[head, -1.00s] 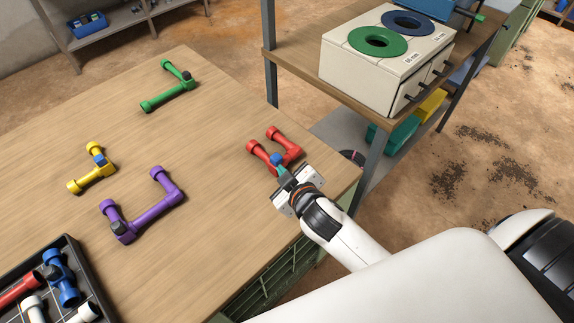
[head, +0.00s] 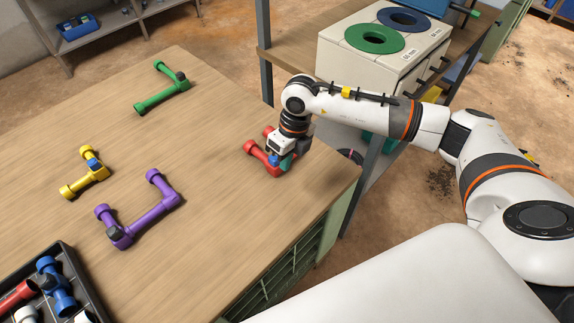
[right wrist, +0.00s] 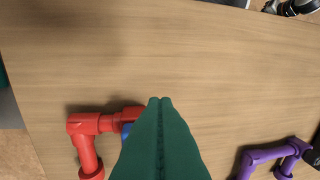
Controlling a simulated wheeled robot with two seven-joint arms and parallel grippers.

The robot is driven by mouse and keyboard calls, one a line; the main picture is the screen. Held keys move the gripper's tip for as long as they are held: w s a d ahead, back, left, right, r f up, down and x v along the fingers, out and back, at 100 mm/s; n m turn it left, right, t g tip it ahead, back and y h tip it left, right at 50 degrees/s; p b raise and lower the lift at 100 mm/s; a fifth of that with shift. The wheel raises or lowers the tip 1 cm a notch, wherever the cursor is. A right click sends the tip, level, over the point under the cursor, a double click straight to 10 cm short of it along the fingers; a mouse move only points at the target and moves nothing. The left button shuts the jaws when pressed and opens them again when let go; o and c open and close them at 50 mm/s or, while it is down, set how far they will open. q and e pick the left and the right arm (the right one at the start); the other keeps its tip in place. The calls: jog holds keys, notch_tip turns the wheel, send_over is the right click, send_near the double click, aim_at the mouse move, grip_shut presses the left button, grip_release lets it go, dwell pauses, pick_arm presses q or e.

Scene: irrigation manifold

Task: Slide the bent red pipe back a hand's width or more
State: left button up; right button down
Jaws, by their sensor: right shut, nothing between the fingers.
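The bent red pipe (head: 259,154) lies on the wooden table near its right edge, partly hidden behind my right gripper. It also shows at lower left in the right wrist view (right wrist: 88,125), with a bit of blue beside the fingers. My right gripper (head: 285,165) is over the pipe's near right part, fingers pointing down. Its green fingers (right wrist: 160,102) are shut together with nothing between them. I cannot tell whether they touch the pipe. My left gripper is not in view.
A purple pipe (head: 152,217), a yellow pipe (head: 83,180) and a green pipe (head: 158,98) lie to the left. A black tray (head: 86,262) of fittings sits at lower left. Bare table lies behind the red pipe. A shelf with a cream box (head: 360,65) stands beyond the right edge.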

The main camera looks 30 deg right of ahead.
jog(key=h, duration=0.2)
send_over(299, 181)
notch_tip(299, 181, down, 10)
jog(key=shift+a+r+p, duration=0.1)
jog(key=shift+r+p, duration=0.05)
jog(key=shift+p, duration=0.55)
jog(key=w, duration=0.2)
jog(key=w+a, duration=0.1)
jog(key=shift+w+a+r, duration=0.1)
jog(key=shift+w+r, duration=0.05)
jog(key=shift+r, duration=0.1)
jog(key=shift+w+p, duration=0.3)
jog(key=shift+f, duration=0.1)
